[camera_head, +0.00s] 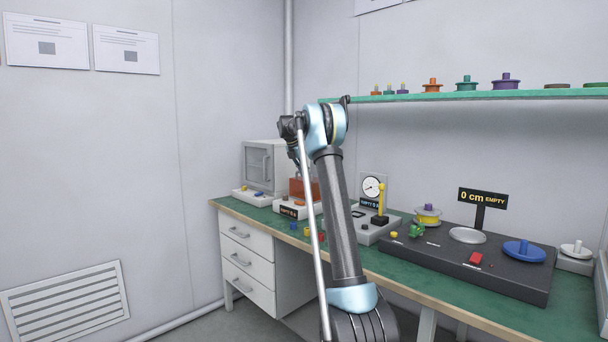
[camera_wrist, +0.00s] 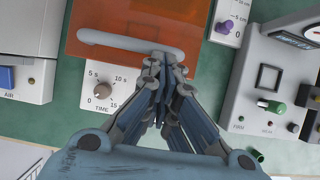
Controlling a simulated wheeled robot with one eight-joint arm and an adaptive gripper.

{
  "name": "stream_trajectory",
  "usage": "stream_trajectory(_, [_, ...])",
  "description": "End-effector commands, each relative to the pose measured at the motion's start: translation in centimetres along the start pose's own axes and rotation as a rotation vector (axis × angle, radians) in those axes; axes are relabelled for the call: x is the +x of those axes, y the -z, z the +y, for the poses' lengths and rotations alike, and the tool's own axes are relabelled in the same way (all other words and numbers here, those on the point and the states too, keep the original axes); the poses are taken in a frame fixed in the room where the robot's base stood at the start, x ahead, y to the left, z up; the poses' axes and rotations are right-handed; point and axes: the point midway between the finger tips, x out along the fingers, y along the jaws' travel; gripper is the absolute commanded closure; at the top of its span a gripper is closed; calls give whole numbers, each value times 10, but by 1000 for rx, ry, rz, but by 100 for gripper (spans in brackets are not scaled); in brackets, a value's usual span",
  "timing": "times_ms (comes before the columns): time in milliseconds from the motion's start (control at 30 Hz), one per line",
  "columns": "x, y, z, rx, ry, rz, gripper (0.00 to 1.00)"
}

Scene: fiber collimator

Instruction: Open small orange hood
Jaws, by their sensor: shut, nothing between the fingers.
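The small orange hood (camera_head: 303,187) stands on a white device on the bench, partly hidden by my arm. In the wrist view the hood (camera_wrist: 92,28) is a see-through orange cover at the top, with a pale bar handle (camera_wrist: 120,44) along its near edge. The device's front has a TIME knob (camera_wrist: 102,90). My gripper (camera_wrist: 163,58) is shut and empty, with its fingertips by the right end of the handle. I cannot tell whether they touch it. How far the hood is raised is not clear.
A grey box with a door (camera_head: 265,165) stands left of the hood. Small coloured pieces lie near the bench's front edge. A dark spool platform (camera_head: 470,262) fills the right.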

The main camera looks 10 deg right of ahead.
Motion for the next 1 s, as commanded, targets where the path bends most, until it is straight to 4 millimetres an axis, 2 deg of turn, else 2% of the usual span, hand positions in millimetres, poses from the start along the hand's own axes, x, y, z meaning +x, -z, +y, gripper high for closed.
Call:
stream_trajectory(67, [5, -4, -3, 6, 6, 5, 100])
stream_trajectory(1000, [-12, 0, 4, -7, -6, 53, 100])
